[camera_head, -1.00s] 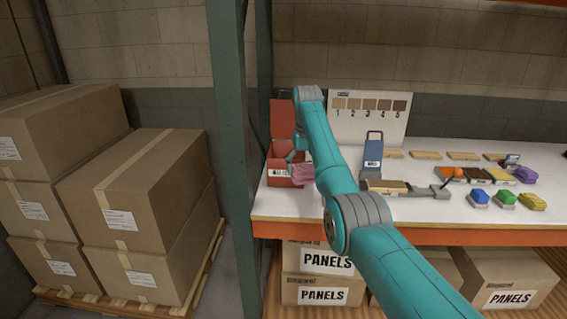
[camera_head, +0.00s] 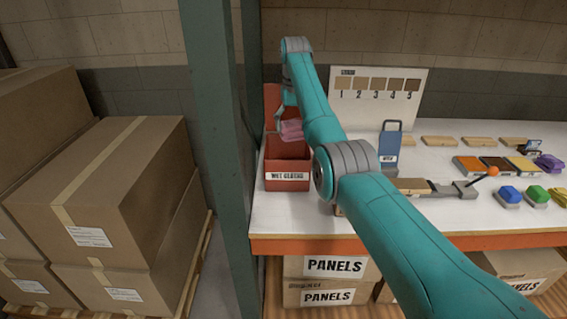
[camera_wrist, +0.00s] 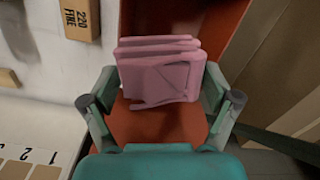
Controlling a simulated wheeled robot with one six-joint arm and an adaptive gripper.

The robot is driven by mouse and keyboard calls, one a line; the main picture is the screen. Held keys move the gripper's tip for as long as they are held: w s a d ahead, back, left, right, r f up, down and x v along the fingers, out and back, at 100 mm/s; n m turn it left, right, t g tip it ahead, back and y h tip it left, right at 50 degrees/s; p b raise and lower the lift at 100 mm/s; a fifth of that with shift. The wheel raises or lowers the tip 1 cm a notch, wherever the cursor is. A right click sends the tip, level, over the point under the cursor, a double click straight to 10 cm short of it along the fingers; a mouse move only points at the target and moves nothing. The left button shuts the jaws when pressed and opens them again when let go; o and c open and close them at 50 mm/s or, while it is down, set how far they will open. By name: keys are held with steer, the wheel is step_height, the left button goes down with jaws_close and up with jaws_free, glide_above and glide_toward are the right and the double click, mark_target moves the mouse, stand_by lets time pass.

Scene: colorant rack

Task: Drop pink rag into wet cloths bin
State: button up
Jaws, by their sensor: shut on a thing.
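The pink rag (camera_wrist: 165,72) is folded in layers and held between the fingers of my gripper (camera_wrist: 160,98) in the wrist view. The head view shows the rag (camera_head: 290,130) at the upper part of the red bin, above its opening. The red bin (camera_head: 287,183) has a "WET CLOTHS" label on its front and a raised back panel or lid. My gripper (camera_head: 284,128) is shut on the rag, partly hidden by my arm in the head view. In the wrist view, red bin surfaces (camera_wrist: 150,128) lie behind and below the rag.
A green post (camera_head: 222,150) stands close left of the bin. A blue container (camera_head: 390,145) and a numbered sample board (camera_head: 380,105) stand to the right. Wood blocks and coloured sponges occupy the right side of the white bench (camera_head: 460,215).

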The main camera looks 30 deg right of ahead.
mark_target(293, 136)
steer(key=shift+f, duration=2.35)
steer(key=o, duration=1)
steer(key=shift+c, duration=0.2)
steer(key=shift+r, duration=0.15)
